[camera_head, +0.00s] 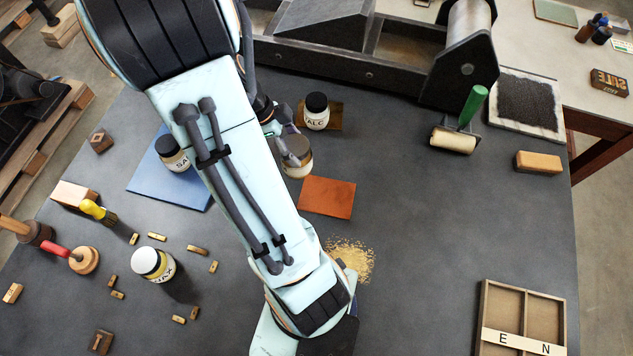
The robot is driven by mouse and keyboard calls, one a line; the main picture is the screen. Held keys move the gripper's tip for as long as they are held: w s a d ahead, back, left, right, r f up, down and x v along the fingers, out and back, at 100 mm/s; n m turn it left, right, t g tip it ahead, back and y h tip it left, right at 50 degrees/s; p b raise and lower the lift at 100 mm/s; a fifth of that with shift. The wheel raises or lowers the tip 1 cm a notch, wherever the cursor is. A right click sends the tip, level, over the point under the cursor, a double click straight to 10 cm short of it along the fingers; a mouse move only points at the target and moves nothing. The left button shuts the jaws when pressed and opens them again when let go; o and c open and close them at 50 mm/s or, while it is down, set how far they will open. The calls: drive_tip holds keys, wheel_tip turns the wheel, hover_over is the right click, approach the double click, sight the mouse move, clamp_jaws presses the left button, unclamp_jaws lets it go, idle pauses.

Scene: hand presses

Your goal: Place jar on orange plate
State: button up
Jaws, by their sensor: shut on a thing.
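A jar (299,169) with a pale body is between the fingers of my gripper (286,146), just behind the upper left edge of the orange plate (330,198). The gripper is shut on it and hides part of its top. Whether the jar touches the table or hangs above it I cannot tell. The orange plate is a flat square that lies bare on the dark table. My own forearm crosses the middle of the view and covers the area left of the plate.
A dark-lidded jar (316,108) stands on a brown plate (335,122). Another jar (174,157) stands on a blue plate (150,182). A white-lidded jar (151,262) stands front left among small blocks. A green-handled roller (455,137) lies right. The table right of the orange plate is clear.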

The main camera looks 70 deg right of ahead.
drive_tip(key=s+m+y, duration=0.2)
drive_tip(key=s+m, duration=0.3)
drive_tip(key=s, duration=0.1)
drive_tip(key=shift+s+a+f, duration=0.15)
drive_tip(key=shift+s+a, duration=0.1)
drive_tip(key=shift+a, duration=0.05)
drive_tip(key=f, duration=0.7)
drive_tip(key=shift+s+f, duration=0.2)
drive_tip(key=shift+f, duration=0.15)
drive_tip(key=shift+f, duration=0.15)
drive_tip(key=o, duration=1.2)
drive_tip(key=shift+o, duration=0.2)
drive_tip(key=v, duration=1.2)
drive_tip(key=shift+w, duration=0.1)
